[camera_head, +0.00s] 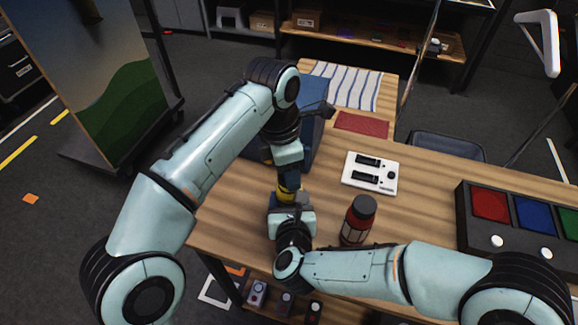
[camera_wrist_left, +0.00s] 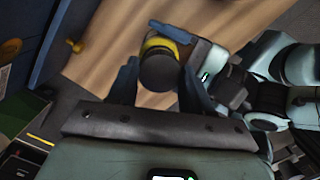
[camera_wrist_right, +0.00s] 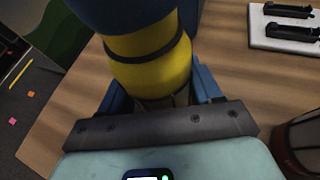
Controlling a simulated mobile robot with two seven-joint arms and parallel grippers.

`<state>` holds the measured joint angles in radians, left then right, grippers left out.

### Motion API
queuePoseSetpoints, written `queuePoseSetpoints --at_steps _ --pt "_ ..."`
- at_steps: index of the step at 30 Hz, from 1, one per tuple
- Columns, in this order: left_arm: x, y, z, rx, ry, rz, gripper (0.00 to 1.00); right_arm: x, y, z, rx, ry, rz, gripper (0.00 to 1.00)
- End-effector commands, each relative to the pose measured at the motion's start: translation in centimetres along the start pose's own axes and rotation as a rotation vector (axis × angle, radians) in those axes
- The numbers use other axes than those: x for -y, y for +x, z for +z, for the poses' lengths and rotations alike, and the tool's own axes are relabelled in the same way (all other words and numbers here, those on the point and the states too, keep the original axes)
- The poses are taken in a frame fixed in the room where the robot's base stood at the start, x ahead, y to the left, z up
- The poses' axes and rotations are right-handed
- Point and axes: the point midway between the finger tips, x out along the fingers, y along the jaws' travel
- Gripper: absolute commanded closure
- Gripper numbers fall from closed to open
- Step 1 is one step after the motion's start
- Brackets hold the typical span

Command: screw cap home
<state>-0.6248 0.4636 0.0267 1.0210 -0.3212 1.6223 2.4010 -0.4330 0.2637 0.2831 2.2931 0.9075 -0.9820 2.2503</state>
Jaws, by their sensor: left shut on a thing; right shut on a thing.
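A yellow bottle with dark bands (camera_head: 287,188) stands between my two grippers on the near left part of the table. It fills the top of the right wrist view (camera_wrist_right: 150,65), with a dark blue part above the yellow. My right gripper (camera_head: 290,207) is shut on the bottle's lower part. My left gripper (camera_wrist_left: 158,88) is above, shut on the dark round cap (camera_wrist_left: 158,70), in line with the yellow part. In the head view the grippers hide most of bottle and cap. I cannot tell how tightly the cap sits.
A red bottle with a dark cap (camera_head: 358,222) stands right of my right gripper. A white board with black parts (camera_head: 370,172) lies behind it. A blue box (camera_head: 311,125) stands behind my left gripper. A panel of coloured squares and white buttons (camera_head: 465,235) is at right.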

Motion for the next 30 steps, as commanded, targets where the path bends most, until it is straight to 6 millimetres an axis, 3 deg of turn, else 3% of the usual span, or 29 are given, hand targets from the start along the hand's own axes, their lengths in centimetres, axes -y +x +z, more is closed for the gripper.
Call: queuePoseSetpoints --at_steps 22,23,24,30 --pt "0.0 1.1 -0.1 -0.001 0.000 0.000 0.79 0.0 0.0 0.1 0.001 0.000 0.000 0.91" --pt "0.0 1.1 -0.1 0.000 0.000 0.000 0.79 0.0 0.0 0.1 0.001 0.000 0.000 1.00" --pt "0.0 1.1 -0.1 0.000 0.004 0.000 0.79 0.0 0.0 0.1 0.001 0.000 0.000 1.00" --pt "-0.1 1.1 -0.1 -0.001 0.219 -0.026 0.79 0.0 0.0 0.0 0.001 0.000 0.000 1.00"
